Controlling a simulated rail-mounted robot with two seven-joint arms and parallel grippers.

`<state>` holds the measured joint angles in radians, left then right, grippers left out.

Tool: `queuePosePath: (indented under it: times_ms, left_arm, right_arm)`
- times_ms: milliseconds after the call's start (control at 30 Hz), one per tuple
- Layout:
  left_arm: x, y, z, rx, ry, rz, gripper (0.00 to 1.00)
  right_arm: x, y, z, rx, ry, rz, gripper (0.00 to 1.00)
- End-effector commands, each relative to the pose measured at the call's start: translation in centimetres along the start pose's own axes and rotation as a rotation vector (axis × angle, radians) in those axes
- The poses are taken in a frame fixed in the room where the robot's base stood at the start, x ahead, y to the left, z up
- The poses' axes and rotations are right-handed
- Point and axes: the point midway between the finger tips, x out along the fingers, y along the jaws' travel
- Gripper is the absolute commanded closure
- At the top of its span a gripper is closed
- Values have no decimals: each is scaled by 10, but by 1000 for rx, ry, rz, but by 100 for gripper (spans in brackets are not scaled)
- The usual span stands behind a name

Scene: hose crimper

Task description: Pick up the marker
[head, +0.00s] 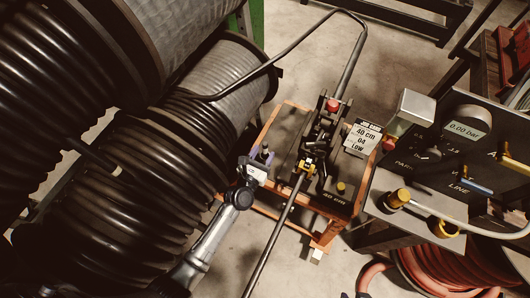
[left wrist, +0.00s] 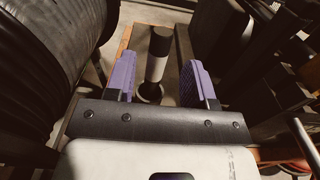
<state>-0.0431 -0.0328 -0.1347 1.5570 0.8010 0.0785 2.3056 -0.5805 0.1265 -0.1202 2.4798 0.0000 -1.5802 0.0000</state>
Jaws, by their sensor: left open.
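In the left wrist view, a marker-like cylinder (left wrist: 156,66) with a dark upper end and a grey body shows between my left gripper's purple fingers. Its lower end meets a dark round ring or holder. My left gripper (left wrist: 160,82) is open, with a visible gap on each side of the cylinder. In the head view, my left gripper (head: 262,158) is at the left edge of the wood-edged bench (head: 267,127). I cannot make out the marker clearly there, as the gripper is over that spot. My right gripper is in neither view.
A crimping machine (head: 322,130) stands on the bench, with a black hose (head: 276,236) running through it. A control panel (head: 440,170) is at right. Large hose reels (head: 165,150) crowd the left. Red hose (head: 440,272) lies coiled below.

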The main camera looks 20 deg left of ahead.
Motion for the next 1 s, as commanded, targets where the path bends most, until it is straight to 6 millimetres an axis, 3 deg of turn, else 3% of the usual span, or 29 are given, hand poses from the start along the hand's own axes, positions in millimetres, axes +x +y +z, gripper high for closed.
queuePosePath:
  times_ms: [300,633,1000]
  left_arm:
    - [38,3,-3,0,0,-1,51]
    - [42,3,-3,1,0,-1,51]
    - [42,3,-3,1,1,-1,85]
  right_arm:
    - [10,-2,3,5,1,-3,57]
    - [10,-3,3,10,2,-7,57]
    - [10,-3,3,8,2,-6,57]
